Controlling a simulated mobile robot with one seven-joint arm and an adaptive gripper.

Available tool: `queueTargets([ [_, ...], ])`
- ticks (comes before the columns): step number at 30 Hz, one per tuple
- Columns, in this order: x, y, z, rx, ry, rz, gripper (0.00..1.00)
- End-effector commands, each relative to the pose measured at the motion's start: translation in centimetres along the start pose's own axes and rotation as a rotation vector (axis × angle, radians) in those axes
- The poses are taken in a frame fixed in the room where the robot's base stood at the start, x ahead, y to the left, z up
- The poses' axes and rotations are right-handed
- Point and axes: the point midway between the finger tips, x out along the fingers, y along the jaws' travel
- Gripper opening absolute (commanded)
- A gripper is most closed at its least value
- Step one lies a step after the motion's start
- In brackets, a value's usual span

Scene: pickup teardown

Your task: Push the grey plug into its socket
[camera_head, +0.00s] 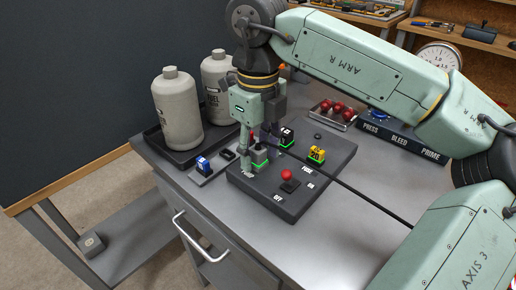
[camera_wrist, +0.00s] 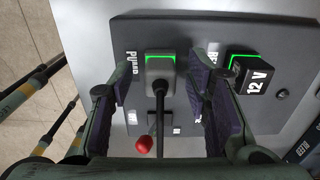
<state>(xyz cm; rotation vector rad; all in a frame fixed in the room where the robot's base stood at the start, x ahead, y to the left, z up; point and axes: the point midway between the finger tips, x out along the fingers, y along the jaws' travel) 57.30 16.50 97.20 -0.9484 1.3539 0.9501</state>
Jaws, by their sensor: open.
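The grey plug (camera_head: 259,156) sits at the near left of a dark panel (camera_head: 243,184), below my gripper. In the wrist view the grey plug (camera_wrist: 159,68) lies between my two fingers, with a black cable running from it toward the camera. Green strips glow along its edges at the socket (camera_wrist: 176,55). The socket itself is mostly hidden under the plug, and I cannot tell whether any gap is left. My gripper (camera_wrist: 160,82) is open, its purple-padded fingers on either side of the plug with space visible on both sides.
Close by on the panel are a black 12 V block (camera_wrist: 240,66), a yellow block (camera_head: 316,154) and a red-knobbed lever (camera_head: 286,174). A blue block (camera_head: 203,164) is left of the panel. Two bottles (camera_head: 178,110) stand behind left. The bench front right is clear apart from a black cable (camera_head: 360,195).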

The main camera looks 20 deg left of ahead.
Motion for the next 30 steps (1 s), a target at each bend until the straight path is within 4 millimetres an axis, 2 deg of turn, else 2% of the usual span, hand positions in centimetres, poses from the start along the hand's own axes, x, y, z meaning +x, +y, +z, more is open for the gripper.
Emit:
queueTargets([
  [5,-0.9,0.0,0.0,0.001,0.0,-0.001,0.44],
  [8,-2.5,0.0,0.1,0.002,-0.001,-0.003,0.44],
  [15,-7.8,0.0,0.1,0.002,-0.002,-0.003,0.44],
  [21,-10.9,0.0,0.1,0.001,-0.001,-0.001,0.44],
  [25,-11.8,0.0,0.0,0.0,0.0,0.0,0.44],
  [30,-12.1,0.0,0.0,-0.001,0.0,0.0,0.44],
])
